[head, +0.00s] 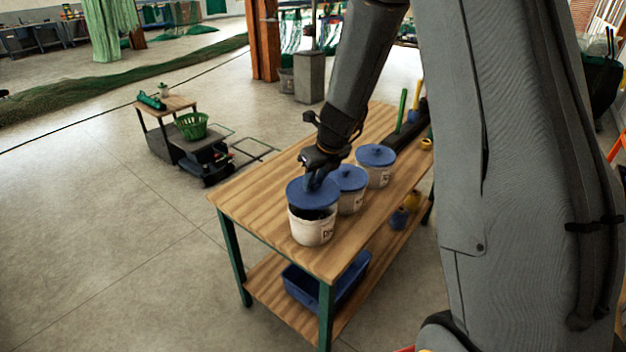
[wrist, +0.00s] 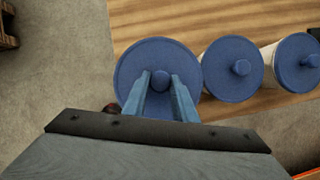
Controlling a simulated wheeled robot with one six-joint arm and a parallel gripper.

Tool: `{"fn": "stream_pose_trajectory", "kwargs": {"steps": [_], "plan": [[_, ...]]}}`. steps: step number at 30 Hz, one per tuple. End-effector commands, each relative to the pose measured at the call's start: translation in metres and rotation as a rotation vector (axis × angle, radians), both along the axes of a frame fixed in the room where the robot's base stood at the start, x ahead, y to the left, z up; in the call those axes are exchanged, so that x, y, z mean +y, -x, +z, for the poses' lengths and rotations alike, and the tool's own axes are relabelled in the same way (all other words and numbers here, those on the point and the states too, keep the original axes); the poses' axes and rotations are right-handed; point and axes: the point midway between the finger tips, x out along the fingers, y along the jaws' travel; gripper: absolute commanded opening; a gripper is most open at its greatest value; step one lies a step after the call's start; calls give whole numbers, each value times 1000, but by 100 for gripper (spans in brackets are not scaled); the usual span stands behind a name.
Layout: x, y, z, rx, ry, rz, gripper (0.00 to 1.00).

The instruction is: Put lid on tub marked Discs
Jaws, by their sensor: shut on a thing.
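The nearest white tub (head: 311,230) stands at the near end of the wooden table, with dark contents showing below the lid. Its front label is only partly legible, starting with "D". A blue lid (head: 313,196) is held just above this tub's rim, with a gap visible in the head view. My gripper (wrist: 160,82) is shut on the knob of that lid, which also shows in the wrist view (wrist: 135,70). In the wrist view the lid hides the tub below it.
Two more white tubs with blue lids, a middle one (head: 348,178) and a far one (head: 376,155), stand in a row behind. The wooden table (head: 255,195) is bare to their left. A blue crate (head: 350,285) sits on its lower shelf. A cart (head: 172,128) stands off left.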

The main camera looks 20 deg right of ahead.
Motion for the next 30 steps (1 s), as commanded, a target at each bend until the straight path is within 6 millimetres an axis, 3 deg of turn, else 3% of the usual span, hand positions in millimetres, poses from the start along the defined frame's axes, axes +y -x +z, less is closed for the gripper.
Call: {"fn": "stream_pose_trajectory", "kwargs": {"steps": [15,30], "plan": [[1,-1,-39,0,0,2,4],[1,0,-41,-1,0,2,4]]}}
